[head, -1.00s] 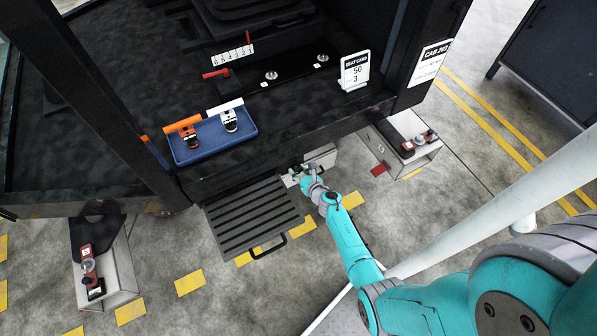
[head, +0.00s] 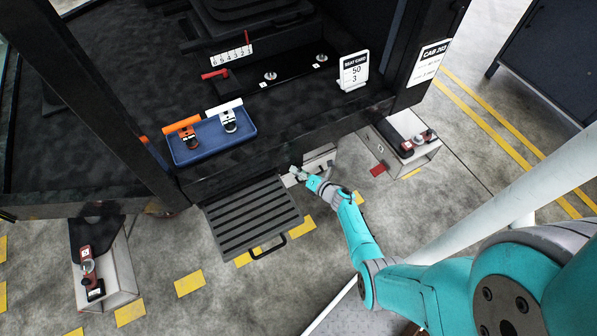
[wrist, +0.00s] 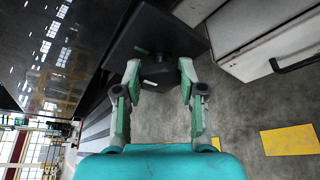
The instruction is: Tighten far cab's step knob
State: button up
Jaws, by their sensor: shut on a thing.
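The cab's step (head: 250,217) is a black ribbed tread hanging below the dark cab floor. My gripper (head: 296,175) is at the step's right side, under the cab edge. In the wrist view, my gripper (wrist: 159,72) has its two fingers on either side of a small dark knob (wrist: 157,71) and is shut on it. The knob sits against a black plate (wrist: 150,30). Its far side and any thread are hidden. In the head view the knob is too small and covered to make out.
A grey box with a dark handle (wrist: 265,38) is close to the right of the plate. On the cab floor are a blue tray (head: 213,145) with orange-handled and white-handled tools and a seat card (head: 354,71). A sign reads CAB 203 (head: 430,62). Open floor lies below the step.

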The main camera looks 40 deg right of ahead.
jog(key=shift+m, duration=0.3)
dwell(0.4)
jog(key=o, duration=1.2)
jog(key=shift+c, duration=0.2)
jog(key=v, duration=1.2)
jog(key=shift+f, duration=0.15)
